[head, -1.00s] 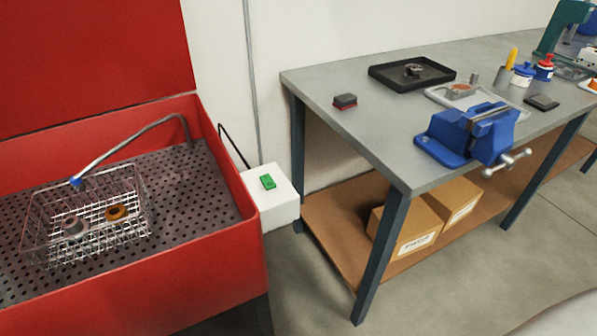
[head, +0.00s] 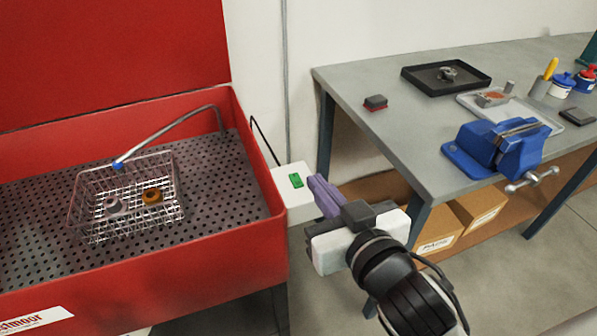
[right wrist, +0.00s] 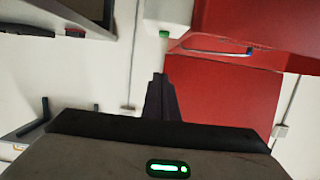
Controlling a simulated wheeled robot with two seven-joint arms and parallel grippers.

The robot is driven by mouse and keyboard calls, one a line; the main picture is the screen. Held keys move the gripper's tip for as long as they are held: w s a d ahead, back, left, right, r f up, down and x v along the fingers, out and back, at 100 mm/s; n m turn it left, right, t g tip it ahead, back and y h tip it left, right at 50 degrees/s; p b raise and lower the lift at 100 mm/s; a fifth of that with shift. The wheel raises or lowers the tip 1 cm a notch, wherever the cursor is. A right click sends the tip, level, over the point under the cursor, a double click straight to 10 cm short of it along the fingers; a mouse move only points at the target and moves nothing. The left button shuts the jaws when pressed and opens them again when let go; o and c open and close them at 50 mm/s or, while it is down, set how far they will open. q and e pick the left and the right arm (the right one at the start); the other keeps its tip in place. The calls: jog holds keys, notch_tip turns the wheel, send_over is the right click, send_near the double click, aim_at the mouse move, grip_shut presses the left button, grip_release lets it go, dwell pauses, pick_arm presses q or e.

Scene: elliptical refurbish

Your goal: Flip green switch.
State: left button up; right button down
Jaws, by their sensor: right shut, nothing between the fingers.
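The green switch (head: 296,181) sits on a white box (head: 286,204) fixed to the right side of the red parts washer. My right gripper (head: 312,180) is shut and empty, its purple fingers pointing at the box from the right. In the head view the fingertips appear just right of the switch; I cannot tell whether they touch the box. In the right wrist view the green switch (right wrist: 164,34) shows at the edge of the white box (right wrist: 166,12), beyond the shut fingers (right wrist: 159,76). My left gripper is not in view.
The red washer (head: 150,262) holds a wire basket (head: 128,200) with small parts and a bent spout (head: 165,130). A grey workbench (head: 410,150) stands close on the right, with a blue vise (head: 505,150) and trays on top, and boxes on its lower shelf.

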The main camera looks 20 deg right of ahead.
jog(key=shift+f, duration=0.1)
send_over(298, 185)
notch_tip(298, 185, down, 2)
jog(key=shift+d+f, duration=0.1)
notch_tip(298, 185, down, 3)
jog(key=shift+b, duration=0.35)
jog(key=shift+f, duration=0.65)
